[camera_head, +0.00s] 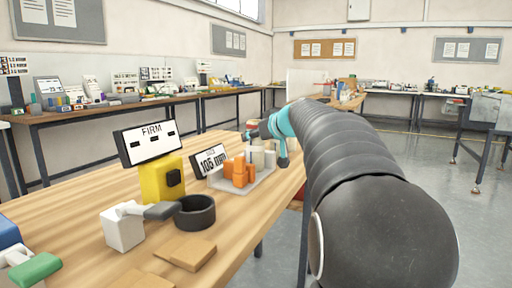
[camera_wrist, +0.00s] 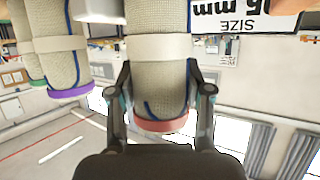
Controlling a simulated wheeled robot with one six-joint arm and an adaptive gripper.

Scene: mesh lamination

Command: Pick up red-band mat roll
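In the wrist view, the red-band mat roll (camera_wrist: 158,75) is a beige woven roll with a pale strap, a blue line and a red band at its end. It lies between the two fingers of my gripper (camera_wrist: 158,72). The fingertips sit close against both sides of the roll near the strap; whether they press on it is not clear. In the head view, my gripper (camera_head: 272,132) is at the far end of the table, beside pale rolls (camera_head: 262,158) partly hidden behind orange pieces. Their band colours are not visible there.
A purple-banded roll (camera_wrist: 57,65) stands beside it in the wrist view, with a green-banded one (camera_wrist: 25,50) further left. A size sign (camera_wrist: 245,15) is at upper right. In the head view, orange pieces (camera_head: 239,173), a yellow stand (camera_head: 162,180) and a black ring (camera_head: 195,212) occupy the table.

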